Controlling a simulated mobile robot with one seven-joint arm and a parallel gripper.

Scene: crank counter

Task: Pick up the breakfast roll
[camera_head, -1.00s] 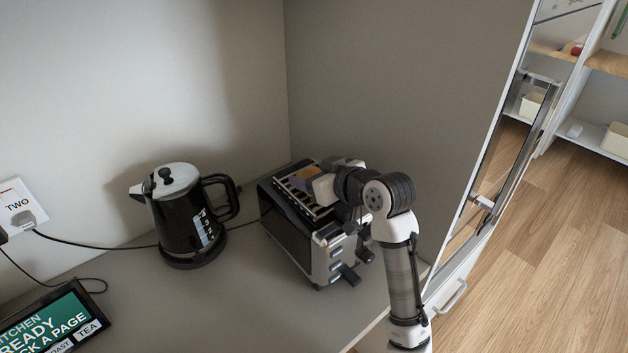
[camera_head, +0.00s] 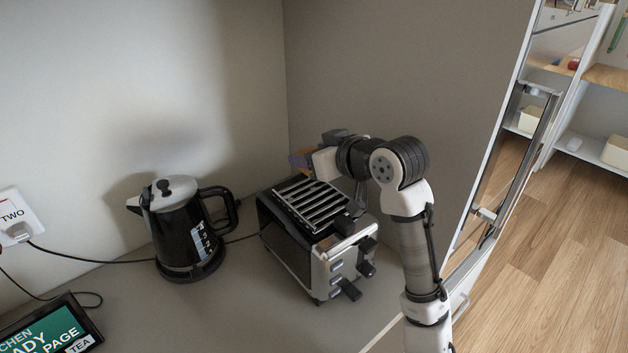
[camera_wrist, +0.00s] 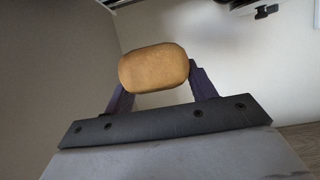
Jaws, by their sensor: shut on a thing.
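The breakfast roll (camera_wrist: 153,67) is a smooth, golden-brown rounded piece. In the wrist view it sits between the two purple fingers of my gripper (camera_wrist: 160,86), which is shut on it. In the head view my gripper (camera_head: 303,160) is above the back of the toaster, apart from its top rack. The roll is mostly hidden behind my wrist there, with only a small brownish patch showing.
A black and silver toaster (camera_head: 300,262) with a slatted rack (camera_head: 312,203) on top stands below my gripper. A black kettle (camera_head: 187,237) is to its left. A wall socket (camera_head: 17,216) and a screen (camera_head: 45,328) are farther left. Walls rise close behind and right.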

